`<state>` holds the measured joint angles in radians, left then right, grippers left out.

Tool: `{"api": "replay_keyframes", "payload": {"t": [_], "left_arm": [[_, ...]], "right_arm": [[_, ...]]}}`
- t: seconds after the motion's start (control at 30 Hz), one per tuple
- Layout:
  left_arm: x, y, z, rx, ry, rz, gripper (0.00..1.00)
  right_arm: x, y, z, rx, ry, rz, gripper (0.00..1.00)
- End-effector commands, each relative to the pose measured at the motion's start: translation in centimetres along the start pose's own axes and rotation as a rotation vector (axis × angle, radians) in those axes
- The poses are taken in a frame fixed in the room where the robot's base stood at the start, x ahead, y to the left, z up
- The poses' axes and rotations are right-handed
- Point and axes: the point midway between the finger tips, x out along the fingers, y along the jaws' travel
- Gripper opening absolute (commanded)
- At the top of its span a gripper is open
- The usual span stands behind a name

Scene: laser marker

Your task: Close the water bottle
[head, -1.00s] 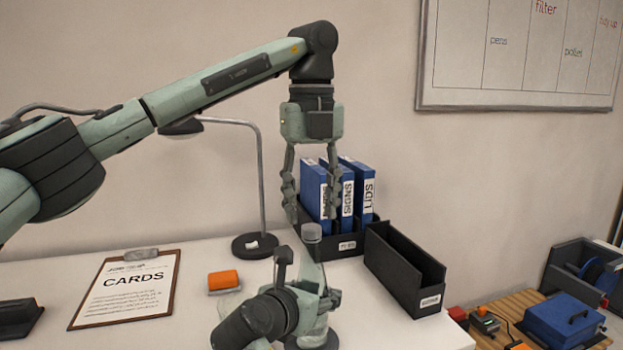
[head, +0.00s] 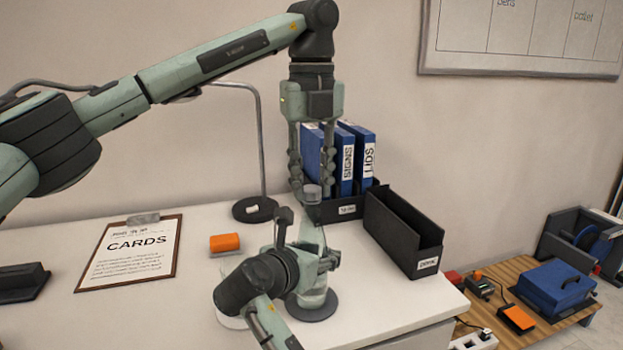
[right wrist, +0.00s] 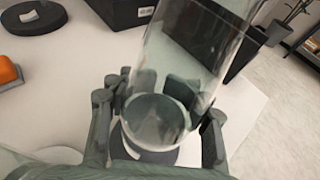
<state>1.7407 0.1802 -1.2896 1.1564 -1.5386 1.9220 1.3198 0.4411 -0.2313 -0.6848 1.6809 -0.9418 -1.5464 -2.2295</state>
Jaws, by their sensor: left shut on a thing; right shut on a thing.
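The water bottle (head: 309,234) is a clear upright cylinder standing over a dark round disc (head: 322,311). Its glassy body fills the middle of the right wrist view (right wrist: 180,65). My right gripper (right wrist: 160,132) is shut around the bottle's lower part; in the head view its wrist hides some of the bottle. A grey round cap (head: 312,190) is at the bottle's top. My left gripper (head: 312,182) points straight down from above, its fingers shut on both sides of the cap. I cannot tell how firmly the cap sits on the bottle.
Blue binders (head: 345,158) in a black holder stand close behind the left gripper. An empty black bin (head: 400,238) is to the right, a lamp base (head: 250,209) to the left. An orange block (head: 225,243) and a clipboard (head: 131,250) lie left. The front right tabletop is clear.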

Motion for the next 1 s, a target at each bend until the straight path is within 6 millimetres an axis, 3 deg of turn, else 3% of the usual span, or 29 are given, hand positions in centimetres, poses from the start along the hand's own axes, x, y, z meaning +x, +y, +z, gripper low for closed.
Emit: {"api": "replay_keyframes", "payload": {"t": [0.17, 0.8, 0.93, 1.0], "left_arm": [[-0.01, 0.00, 0.00, 0.099, 0.000, 0.000, 0.00], [0.08, 0.03, 0.00, 1.654, 0.000, 0.002, 0.00], [0.10, 0.03, 0.00, 1.875, 0.000, 0.002, 0.00], [0.10, 0.03, 0.00, 1.862, 0.000, 0.002, 0.00]], "right_arm": [[0.01, -0.01, -0.02, 0.000, 0.000, 0.000, 0.00], [0.01, -0.01, -0.02, 0.000, 0.001, 0.000, 0.00], [0.01, -0.01, -0.02, 0.000, 0.001, 0.000, 0.00], [0.01, -0.01, -0.02, 0.000, 0.001, 0.000, 0.00]]}}
